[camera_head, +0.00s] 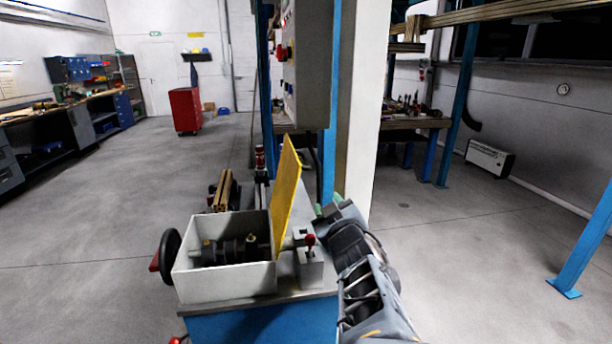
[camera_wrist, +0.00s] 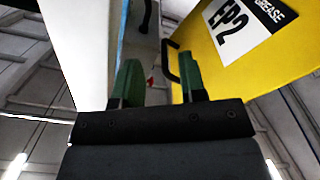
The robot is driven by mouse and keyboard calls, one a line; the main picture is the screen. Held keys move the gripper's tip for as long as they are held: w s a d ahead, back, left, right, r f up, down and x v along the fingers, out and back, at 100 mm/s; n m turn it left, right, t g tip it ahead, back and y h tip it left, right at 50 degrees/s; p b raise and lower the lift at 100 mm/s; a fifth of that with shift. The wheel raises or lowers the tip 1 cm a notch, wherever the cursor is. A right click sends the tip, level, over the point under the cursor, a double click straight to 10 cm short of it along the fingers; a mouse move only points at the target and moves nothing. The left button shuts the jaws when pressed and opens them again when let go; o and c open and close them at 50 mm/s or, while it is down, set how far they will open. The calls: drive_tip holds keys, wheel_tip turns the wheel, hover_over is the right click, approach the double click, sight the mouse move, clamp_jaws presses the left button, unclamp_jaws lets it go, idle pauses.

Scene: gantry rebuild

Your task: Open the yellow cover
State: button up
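The yellow cover (camera_head: 285,185) stands raised, slightly tilted, at the right side of a white box (camera_head: 225,280). The box is open at the top, and dark machine parts show inside. In the wrist view the cover (camera_wrist: 225,70) fills the upper right, with a label reading "EP2" and "GREASE". A dark handle (camera_wrist: 167,60) stands out from its left edge, close to the right finger; I cannot tell whether they touch. My gripper (camera_wrist: 158,85) has its two green fingers apart with nothing held between them. In the head view my gripper (camera_head: 328,210) is just right of the cover.
The box sits on a blue-based machine (camera_head: 260,325) with a black handwheel (camera_head: 169,256) at left and a red-knobbed lever (camera_head: 310,241) at right. A white pillar (camera_head: 366,110) and a control cabinet (camera_head: 308,65) rise behind.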

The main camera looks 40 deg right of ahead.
sight(308, 165)
drive_tip(key=w+r+n+t+y, duration=0.1)
drive_tip(key=w+r+n, duration=0.1)
drive_tip(key=w, duration=0.1)
drive_tip(key=w+r+n+t+y, duration=0.1)
drive_tip(key=w+r, duration=0.1)
drive_tip(key=w, duration=0.1)
drive_tip(key=w+d+r+n+t+y, duration=0.1)
drive_tip(key=w+r+n+t, duration=0.1)
drive_tip(key=w, duration=0.2)
drive_tip(key=shift+r+n+y+p, duration=0.25)
drive_tip(key=shift+n+y+p, duration=0.05)
drive_tip(key=shift+p, duration=0.05)
drive_tip(key=shift+c, duration=0.4)
clamp_jaws()
drive_tip(key=shift+r, duration=0.1)
